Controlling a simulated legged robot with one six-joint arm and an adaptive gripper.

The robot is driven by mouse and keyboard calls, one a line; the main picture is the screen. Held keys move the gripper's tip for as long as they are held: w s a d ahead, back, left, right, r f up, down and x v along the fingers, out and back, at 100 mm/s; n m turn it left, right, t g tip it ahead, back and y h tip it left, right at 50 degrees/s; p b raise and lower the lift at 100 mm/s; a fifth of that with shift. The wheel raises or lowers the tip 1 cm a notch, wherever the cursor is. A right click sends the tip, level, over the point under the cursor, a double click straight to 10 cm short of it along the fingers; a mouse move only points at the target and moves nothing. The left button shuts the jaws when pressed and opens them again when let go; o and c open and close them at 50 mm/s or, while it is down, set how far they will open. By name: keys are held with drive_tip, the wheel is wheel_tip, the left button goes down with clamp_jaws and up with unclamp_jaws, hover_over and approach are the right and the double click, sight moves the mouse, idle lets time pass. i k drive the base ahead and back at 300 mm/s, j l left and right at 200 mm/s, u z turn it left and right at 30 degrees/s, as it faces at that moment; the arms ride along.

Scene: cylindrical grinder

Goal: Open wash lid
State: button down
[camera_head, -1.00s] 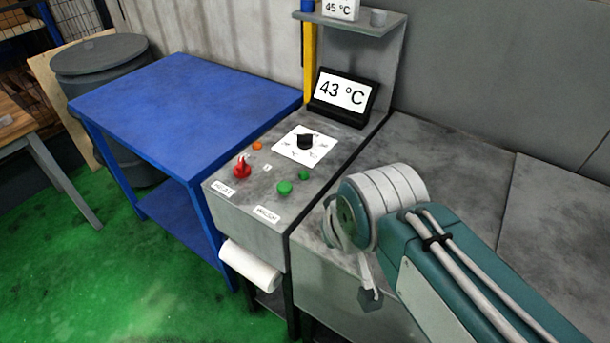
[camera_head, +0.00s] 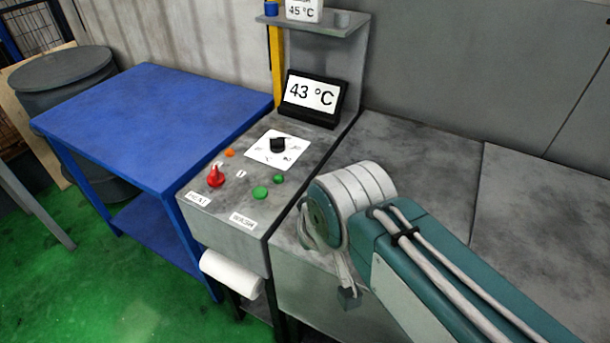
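A grey speckled machine top (camera_head: 420,135) fills the right side of the head view, with a thin seam line across it. The wash lid cannot be told apart for sure on this surface. A label reading "WASH" (camera_head: 243,220) is on the front edge of the control panel (camera_head: 222,206). My teal and white arm reaches in from the lower right, over the machine's front left part. My gripper is not seen; only arm links and cables show.
A red knob (camera_head: 216,176), green buttons (camera_head: 260,193) and a black dial (camera_head: 278,145) are on the panel. A display (camera_head: 311,97) reads 43 °C. A blue table (camera_head: 155,120) stands left, a grey barrel (camera_head: 68,85) behind it. A white roll (camera_head: 230,273) hangs below the panel. Green floor is free at lower left.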

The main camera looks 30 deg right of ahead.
sight(544, 226)
drive_tip(key=z, duration=0.95)
drive_tip(key=k+l+z, duration=0.1)
drive_tip(key=z, duration=1.3)
drive_tip(key=l+z, duration=0.15)
drive_tip(key=z, duration=0.3)
drive_tip(key=i+l, duration=0.15)
drive_tip(key=l, duration=0.2)
drive_tip(key=i+l+z, duration=0.15)
drive_tip(key=l, duration=0.15)
